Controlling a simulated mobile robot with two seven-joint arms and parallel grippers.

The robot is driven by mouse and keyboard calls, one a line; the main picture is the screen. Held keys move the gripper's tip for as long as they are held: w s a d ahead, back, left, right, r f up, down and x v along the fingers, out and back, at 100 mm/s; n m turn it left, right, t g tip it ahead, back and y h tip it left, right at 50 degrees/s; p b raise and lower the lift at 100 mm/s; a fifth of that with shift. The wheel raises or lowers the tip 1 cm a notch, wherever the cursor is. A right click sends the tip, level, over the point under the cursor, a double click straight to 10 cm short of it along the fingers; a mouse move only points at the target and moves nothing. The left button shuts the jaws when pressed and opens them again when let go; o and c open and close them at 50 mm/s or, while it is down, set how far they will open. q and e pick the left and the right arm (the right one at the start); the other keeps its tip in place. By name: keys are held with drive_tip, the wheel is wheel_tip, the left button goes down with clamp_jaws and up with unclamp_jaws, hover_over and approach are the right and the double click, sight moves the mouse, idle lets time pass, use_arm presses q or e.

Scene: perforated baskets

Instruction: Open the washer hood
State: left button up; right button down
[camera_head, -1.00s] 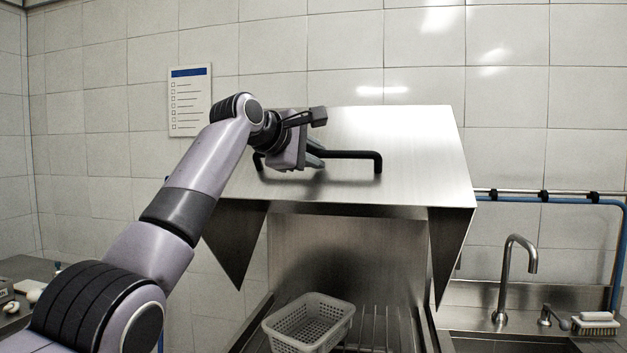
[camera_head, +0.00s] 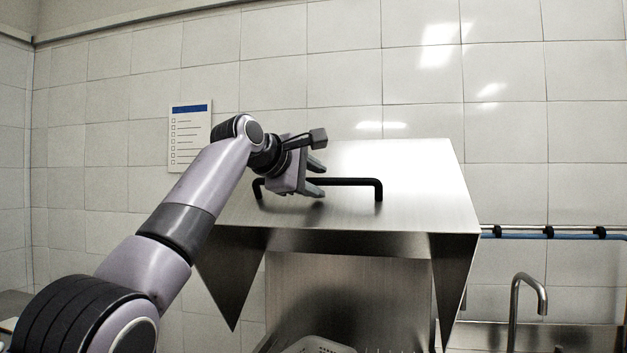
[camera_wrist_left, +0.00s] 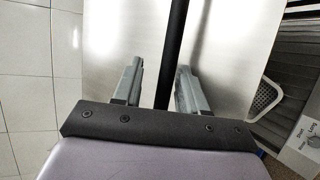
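The washer hood (camera_head: 415,205) is a brushed steel cover standing raised, with a gap and the washer's interior showing below its front edge. A black bar handle (camera_head: 362,182) runs across its sloping front. My left gripper (camera_head: 319,179) is at the left part of the handle, with its fingers spread above and below the bar. In the left wrist view the bar (camera_wrist_left: 172,50) passes between the two separated fingers (camera_wrist_left: 160,68), with visible gaps on both sides. My right gripper is not in view.
A pale perforated basket (camera_head: 320,346) sits under the hood, mostly cut off. A tap (camera_head: 516,305) stands at the right, below a wall rail with a blue pipe (camera_head: 560,236). A control panel (camera_wrist_left: 303,145) shows in the left wrist view. The tiled wall is behind.

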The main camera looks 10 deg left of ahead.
use_arm(q)
drive_tip(key=shift+f, duration=0.15)
drive_tip(key=shift+s+a+b, duration=0.15)
drive_tip(key=shift+s+b, duration=0.05)
drive_tip(key=shift+b, duration=0.2)
drive_tip(key=b+v, duration=0.3)
drive_tip(key=v, duration=0.2)
drive_tip(key=shift+s+b, duration=0.15)
drive_tip(key=shift+b, duration=0.2)
drive_tip(key=shift+s+a+r, duration=0.3)
drive_tip(key=shift+s+r, duration=0.2)
drive_tip(key=shift+s, duration=0.1)
